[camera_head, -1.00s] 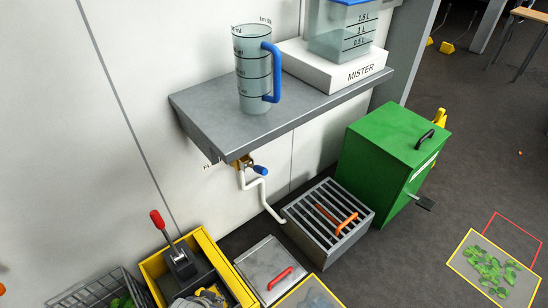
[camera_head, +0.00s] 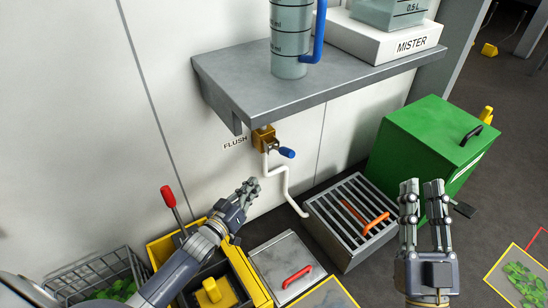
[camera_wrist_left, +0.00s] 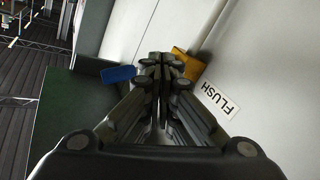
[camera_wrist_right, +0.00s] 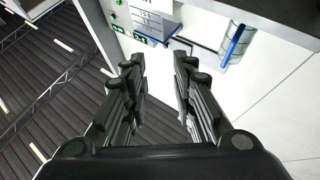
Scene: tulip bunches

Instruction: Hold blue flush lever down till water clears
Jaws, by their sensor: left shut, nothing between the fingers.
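The blue flush lever (camera_head: 287,153) sticks out to the right of a brass valve (camera_head: 264,139) under the grey shelf, beside the FLUSH label (camera_head: 236,142). A white pipe (camera_head: 275,180) runs from the valve down to the slatted drain box (camera_head: 352,221). My left gripper (camera_head: 252,186) is shut and empty, below and left of the lever, apart from it. The left wrist view shows the lever (camera_wrist_left: 118,74) left of the fingertips and the valve (camera_wrist_left: 188,64) partly behind them. My right gripper (camera_head: 423,184) is open and empty in front of the green bin. No water is visible.
The grey shelf (camera_head: 300,90) overhangs the valve and carries a measuring jug (camera_head: 291,45) and the MISTER box (camera_head: 385,36). The green bin (camera_head: 420,140) stands right. A yellow crate (camera_head: 247,278), red-handled lever (camera_head: 168,197), wire basket (camera_head: 95,280) and lidded box (camera_head: 280,258) crowd the floor.

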